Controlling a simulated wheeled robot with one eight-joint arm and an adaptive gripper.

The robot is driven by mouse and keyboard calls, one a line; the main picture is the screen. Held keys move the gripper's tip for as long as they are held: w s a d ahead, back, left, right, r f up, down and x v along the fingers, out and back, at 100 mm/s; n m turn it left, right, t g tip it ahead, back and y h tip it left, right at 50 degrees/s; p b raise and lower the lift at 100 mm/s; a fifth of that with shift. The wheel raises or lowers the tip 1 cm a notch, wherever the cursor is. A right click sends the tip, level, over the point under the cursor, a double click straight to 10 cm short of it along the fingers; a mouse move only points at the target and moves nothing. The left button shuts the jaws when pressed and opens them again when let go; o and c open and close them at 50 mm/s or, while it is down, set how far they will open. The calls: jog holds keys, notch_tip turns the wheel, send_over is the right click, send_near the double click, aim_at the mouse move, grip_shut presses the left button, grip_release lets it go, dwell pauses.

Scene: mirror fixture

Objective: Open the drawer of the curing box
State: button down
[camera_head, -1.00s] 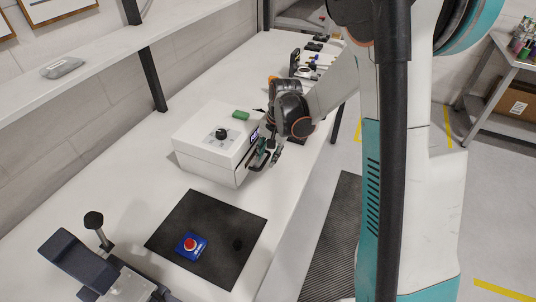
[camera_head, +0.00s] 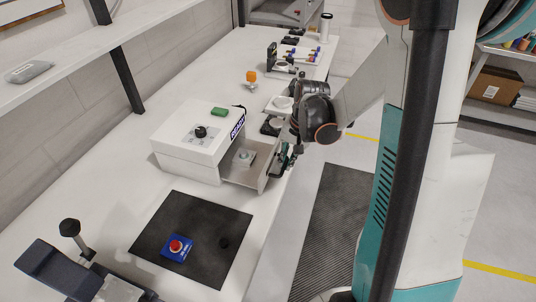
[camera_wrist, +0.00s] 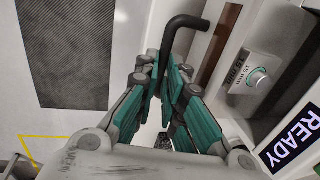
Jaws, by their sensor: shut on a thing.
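The curing box (camera_head: 180,150) is a white box with a knob on top, standing on the white bench in the head view. Its drawer (camera_head: 240,180) is pulled out on the right side, and a small round grey part (camera_head: 244,157) shows inside. In the wrist view the drawer (camera_wrist: 215,55) shows its inside with the round part (camera_wrist: 254,78), beside a READY display (camera_wrist: 292,138). My gripper (camera_head: 283,160) is at the drawer's front. In the wrist view my gripper (camera_wrist: 168,95) has its teal fingers closed around the black bent handle (camera_wrist: 180,35).
A black mat (camera_head: 190,240) with a blue-based red button (camera_head: 177,248) lies in front of the box. A dark clamp-like device (camera_head: 65,270) stands at the lower left. Open floor lies right of the bench.

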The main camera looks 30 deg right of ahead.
jog(key=shift+s+d, duration=0.35)
jog(key=c, duration=1.7)
grip_release()
jog(key=shift+r, duration=0.15)
jog(key=r, duration=0.3)
jog(key=s+d+r, duration=0.1)
jog(key=r, duration=0.7)
jog(key=shift+s+d+r, duration=0.25)
jog(key=shift+s+d, duration=0.05)
jog(key=shift+d, duration=0.05)
